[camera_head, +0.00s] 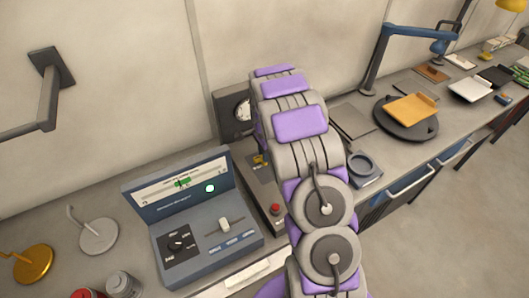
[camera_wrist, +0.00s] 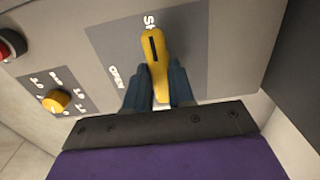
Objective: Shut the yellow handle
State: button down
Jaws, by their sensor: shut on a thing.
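The yellow handle (camera_wrist: 155,50) stands on a grey panel plate (camera_wrist: 120,42) in the wrist view. The plate carries the word OPEN at the left and a partly covered word starting with "Sh" at the top, beside the handle's upper end. My gripper (camera_wrist: 158,82) has its two dark blue fingers on either side of the handle's lower part, shut on it. In the head view a small yellow part (camera_head: 260,160) shows on the grey device behind my arm. My arm hides the gripper there.
A red button (camera_wrist: 10,45) and a yellow knob (camera_wrist: 56,101) are left of the handle. In the head view, a blue-grey meter console (camera_head: 205,235) stands left of my arm. A blue lamp (camera_head: 385,55) and a round black stand (camera_head: 405,128) are to the right.

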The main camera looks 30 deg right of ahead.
jog(key=shift+w+r, duration=0.1)
jog(key=shift+w, duration=0.05)
jog(key=c, duration=1)
grip_release()
jog(key=shift+o, duration=0.2)
notch_tip(320, 180, up, 17)
jog(key=p, duration=0.1)
jog(key=shift+r, duration=0.1)
